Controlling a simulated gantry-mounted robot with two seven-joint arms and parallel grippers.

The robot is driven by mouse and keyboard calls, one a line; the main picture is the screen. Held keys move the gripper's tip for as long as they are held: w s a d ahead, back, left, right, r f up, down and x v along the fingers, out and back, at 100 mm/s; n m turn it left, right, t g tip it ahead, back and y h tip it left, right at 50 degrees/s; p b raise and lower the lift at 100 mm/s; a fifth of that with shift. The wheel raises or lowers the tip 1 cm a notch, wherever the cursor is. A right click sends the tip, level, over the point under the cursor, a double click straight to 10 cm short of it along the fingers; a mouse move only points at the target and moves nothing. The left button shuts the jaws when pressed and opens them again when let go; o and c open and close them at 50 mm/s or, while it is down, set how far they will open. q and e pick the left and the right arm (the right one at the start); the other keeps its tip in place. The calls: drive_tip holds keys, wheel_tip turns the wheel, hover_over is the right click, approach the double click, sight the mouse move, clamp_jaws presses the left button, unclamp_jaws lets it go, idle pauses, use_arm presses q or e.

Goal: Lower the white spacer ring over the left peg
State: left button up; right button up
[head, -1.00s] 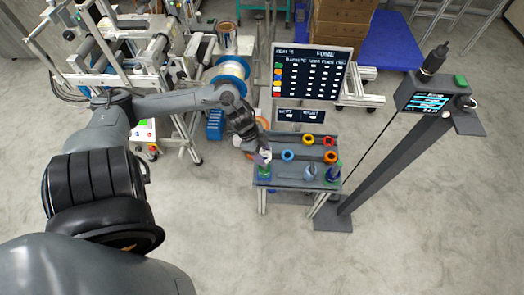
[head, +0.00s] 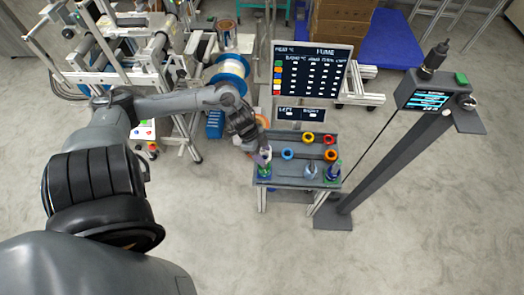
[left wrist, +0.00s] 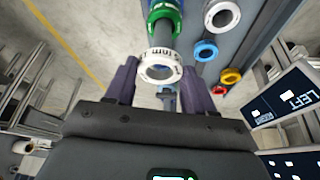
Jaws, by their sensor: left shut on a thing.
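My left gripper (left wrist: 160,88) is shut on the white spacer ring (left wrist: 160,56), which shows between its two purple fingers in the left wrist view. In the head view the left gripper (head: 262,157) is above the left end of the small bench. The left peg (left wrist: 163,36) is grey and carries a green ring (left wrist: 167,14) low down, with blue beneath it. The white ring is close to the peg's free end and roughly in line with it. I cannot tell whether the peg's tip is inside the ring. My right gripper is not in view.
The grey bench (head: 291,182) also holds a blue ring (head: 287,154), a yellow ring (head: 308,139), a red ring (head: 329,140) and an orange ring (head: 330,155). A right peg (head: 333,171) stands at its right end. A board (head: 310,70) rises behind.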

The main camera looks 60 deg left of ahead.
use_arm(q)
drive_tip(key=shift+f, duration=0.15)
idle(0.4)
drive_tip(key=shift+f, duration=0.5)
drive_tip(key=shift+f, duration=0.2)
idle(0.4)
drive_tip(key=shift+f+b, duration=0.4)
drive_tip(key=shift+f, duration=0.3)
drive_tip(key=shift+f, duration=0.1)
drive_tip(key=shift+f, duration=0.1)
drive_tip(key=shift+f, duration=0.45)
idle(0.3)
drive_tip(key=o, duration=1.1)
